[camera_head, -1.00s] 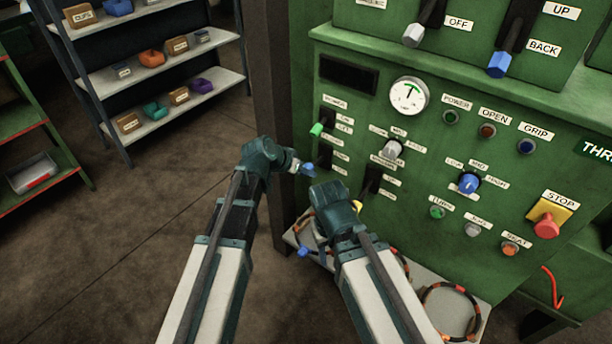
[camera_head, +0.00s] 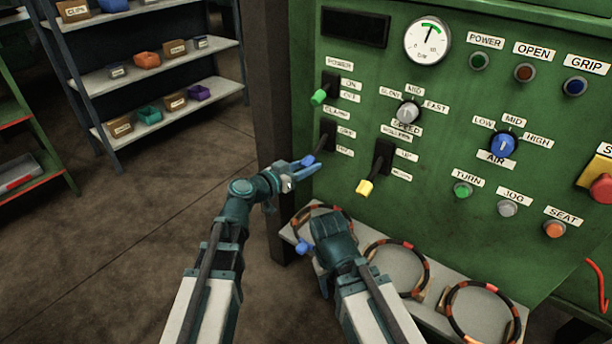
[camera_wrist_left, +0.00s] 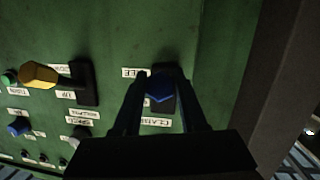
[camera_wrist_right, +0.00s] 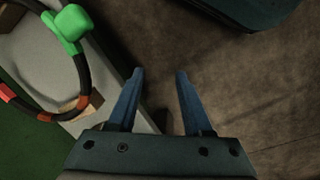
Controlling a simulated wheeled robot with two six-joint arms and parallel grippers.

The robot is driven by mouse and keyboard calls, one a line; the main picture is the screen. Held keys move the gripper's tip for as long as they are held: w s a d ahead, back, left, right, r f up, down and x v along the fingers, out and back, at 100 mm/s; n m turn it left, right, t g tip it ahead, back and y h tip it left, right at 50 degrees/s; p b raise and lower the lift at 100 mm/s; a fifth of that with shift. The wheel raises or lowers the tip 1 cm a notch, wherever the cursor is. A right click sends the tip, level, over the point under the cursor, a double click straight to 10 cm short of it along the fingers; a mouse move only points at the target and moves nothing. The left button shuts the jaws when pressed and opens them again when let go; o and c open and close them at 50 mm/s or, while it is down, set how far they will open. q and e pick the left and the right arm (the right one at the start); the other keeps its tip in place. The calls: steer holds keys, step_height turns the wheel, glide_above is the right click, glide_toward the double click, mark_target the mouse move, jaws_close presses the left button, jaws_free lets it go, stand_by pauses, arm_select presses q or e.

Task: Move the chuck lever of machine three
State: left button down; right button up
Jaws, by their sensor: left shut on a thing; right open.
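A blue-tipped lever (camera_head: 309,160) sticks out of a dark slot low on the left side of the green machine panel (camera_head: 450,130). A label by it seems to read CLAMP; no chuck label is legible. My left gripper (camera_head: 303,171) is at this lever. In the left wrist view the blue handle (camera_wrist_left: 160,87) lies between its fingers, which are shut on it. My right gripper (camera_wrist_right: 158,80) is open and empty. Its fingers show over bare floor beside the shelf in the right wrist view.
A green-tipped lever (camera_head: 319,97) sits above, and a yellow-tipped lever (camera_head: 365,187) to the right. Knobs and buttons fill the panel's right part. Several striped rings stand on the pale shelf (camera_head: 435,318) below. A dark post (camera_head: 272,110) borders the panel at left.

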arm_select(q)
steer(key=shift+w+d+f+t+b, duration=0.1)
steer(key=shift+f+t+b, duration=0.2)
steer(key=shift+b, duration=0.35)
steer(key=shift+c, duration=2.3)
jaws_free()
